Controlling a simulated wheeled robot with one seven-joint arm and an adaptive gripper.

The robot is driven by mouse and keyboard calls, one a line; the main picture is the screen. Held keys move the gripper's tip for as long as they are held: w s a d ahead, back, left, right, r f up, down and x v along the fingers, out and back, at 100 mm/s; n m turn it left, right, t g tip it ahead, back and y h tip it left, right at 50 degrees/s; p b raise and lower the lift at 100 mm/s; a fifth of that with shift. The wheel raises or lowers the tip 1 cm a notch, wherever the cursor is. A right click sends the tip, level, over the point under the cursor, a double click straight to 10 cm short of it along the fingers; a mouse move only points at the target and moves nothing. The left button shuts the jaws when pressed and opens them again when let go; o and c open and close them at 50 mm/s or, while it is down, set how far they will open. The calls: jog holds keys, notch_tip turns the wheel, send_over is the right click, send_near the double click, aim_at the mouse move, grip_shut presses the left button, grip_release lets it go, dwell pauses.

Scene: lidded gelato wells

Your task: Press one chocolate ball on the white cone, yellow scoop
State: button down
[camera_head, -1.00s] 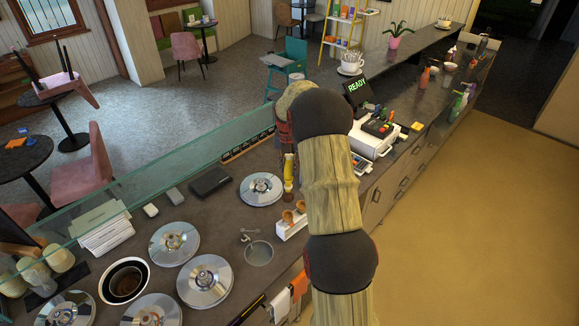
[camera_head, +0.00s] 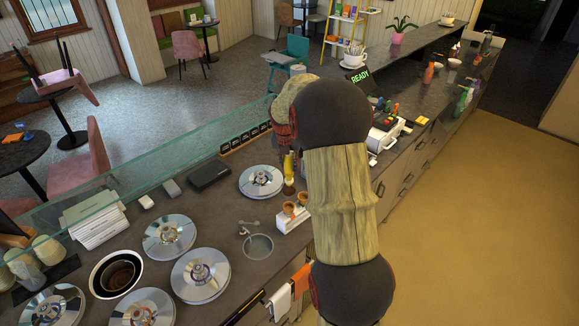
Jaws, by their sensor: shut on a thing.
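The yellow scoop (camera_head: 288,165) hangs over the counter with its handle up. A dark brown mass, likely the chocolate ball, shows at its lower end (camera_head: 288,188). My gripper (camera_head: 287,151) is shut on the scoop's upper part; its fingers are small and mostly hidden by my arm. A white cone holder (camera_head: 291,222) stands just below, with two orange-brown cones, one at the left (camera_head: 289,208) and one at the right (camera_head: 303,199). The scoop's end is close above the left cone in the picture; I cannot tell whether they touch. An open well (camera_head: 104,287) holds dark brown gelato.
Several steel lids (camera_head: 201,272) cover wells on the counter. A round sink (camera_head: 258,247) lies left of the holder. A glass screen (camera_head: 150,172) runs along the counter's far side. The cash register (camera_head: 383,137) is partly behind my arm. Cloths (camera_head: 279,301) hang at the front edge.

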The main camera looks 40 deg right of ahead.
jog(key=s+a+f+t+h+b, duration=0.1)
jog(key=b, duration=0.5)
jog(key=s+a+f+t+h+b, duration=0.1)
jog(key=a+b, duration=0.1)
jog(key=b, duration=0.5)
jog(key=shift+s+a+f+h, duration=0.1)
jog(key=shift+s+f+h, duration=0.2)
jog(key=shift+h, duration=0.1)
jog(key=shift+r, duration=0.15)
jog(key=shift+s, duration=0.1)
